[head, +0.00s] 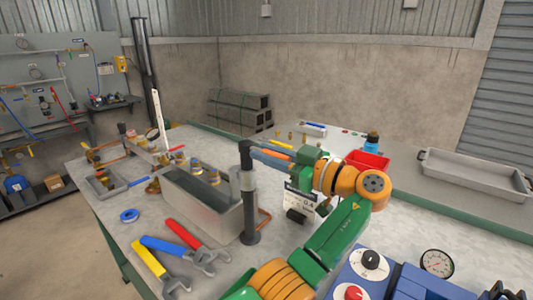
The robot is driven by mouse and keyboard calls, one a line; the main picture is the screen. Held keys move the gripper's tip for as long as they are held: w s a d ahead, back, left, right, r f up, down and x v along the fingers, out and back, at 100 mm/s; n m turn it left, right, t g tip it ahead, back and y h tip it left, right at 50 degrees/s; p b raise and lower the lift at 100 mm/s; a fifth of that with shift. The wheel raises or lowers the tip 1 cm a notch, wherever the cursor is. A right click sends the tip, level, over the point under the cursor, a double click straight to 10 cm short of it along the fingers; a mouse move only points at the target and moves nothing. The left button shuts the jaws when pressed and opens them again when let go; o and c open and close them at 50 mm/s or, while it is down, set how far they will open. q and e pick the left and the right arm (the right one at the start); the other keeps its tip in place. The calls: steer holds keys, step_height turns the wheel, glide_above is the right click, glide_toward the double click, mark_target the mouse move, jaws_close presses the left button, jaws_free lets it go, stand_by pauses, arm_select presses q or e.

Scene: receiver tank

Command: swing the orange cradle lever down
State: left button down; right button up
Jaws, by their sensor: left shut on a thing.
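A black post (250,215) with a grey collar stands on the bench beside the open grey tank (205,195). The orange cradle lever (270,158) reaches right from near the post's top, roughly level, with a bluish part along it. My left gripper (297,160), green with an orange wrist, is shut on the lever's right end. The fingers and wrist hide that end and the grip itself. A white label card (300,201) is partly hidden below the wrist. My right gripper is not in view.
Red, blue and yellow-handled wrenches (185,240) lie front left, near a blue ring (129,215). A red bin (367,160) and a grey tray (475,175) are at the right. A blue box with knobs (370,262) and a gauge (437,262) fill the lower right.

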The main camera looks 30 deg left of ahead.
arm_select(q)
steer(key=shift+f, duration=0.1)
steer(key=c, duration=0.8)
jaws_free()
steer(key=shift+o, duration=0.2)
steer(key=d, duration=0.7)
steer(key=shift+s, duration=0.3)
